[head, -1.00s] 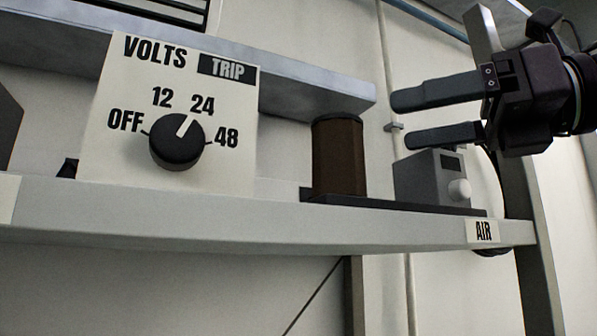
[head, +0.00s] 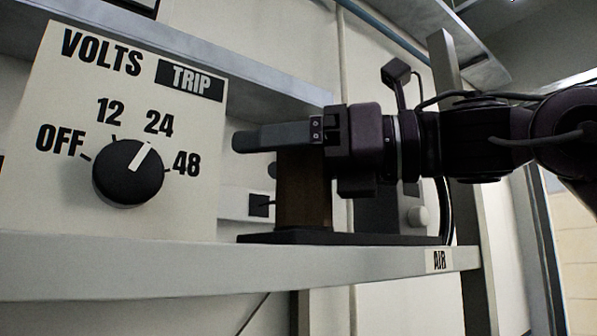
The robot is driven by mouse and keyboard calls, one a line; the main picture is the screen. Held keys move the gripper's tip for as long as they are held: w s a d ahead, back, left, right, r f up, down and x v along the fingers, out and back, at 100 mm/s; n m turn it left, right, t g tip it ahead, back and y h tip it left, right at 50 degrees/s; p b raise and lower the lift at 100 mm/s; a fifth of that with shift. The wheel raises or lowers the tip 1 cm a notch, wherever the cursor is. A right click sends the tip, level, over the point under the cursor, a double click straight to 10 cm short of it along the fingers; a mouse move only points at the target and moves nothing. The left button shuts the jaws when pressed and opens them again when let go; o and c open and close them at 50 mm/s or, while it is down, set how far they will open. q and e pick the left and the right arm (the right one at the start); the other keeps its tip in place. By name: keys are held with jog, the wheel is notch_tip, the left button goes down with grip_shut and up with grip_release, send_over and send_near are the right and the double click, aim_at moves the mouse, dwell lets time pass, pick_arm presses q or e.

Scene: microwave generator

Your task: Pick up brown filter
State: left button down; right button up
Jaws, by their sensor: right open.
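The brown filter (head: 303,200) stands upright on a dark base plate (head: 340,238) on the shelf. My right gripper (head: 256,150) reaches in from the right at the height of the filter's upper part. Its near finger crosses in front of the filter's top and extends past its left side. The far finger is mostly hidden behind the filter; a dark tip seems to show just left of it. The jaws are open and appear to straddle the filter. I cannot tell whether either finger touches it. My left gripper is not in view.
A VOLTS panel (head: 60,110) with a black knob (head: 128,172) set near 24 stands left of the filter. A grey box with a pale knob (head: 417,216) is behind my right arm.

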jog(key=shift+d, duration=0.3)
jog(key=shift+c, duration=1)
jog(key=c, duration=0.9)
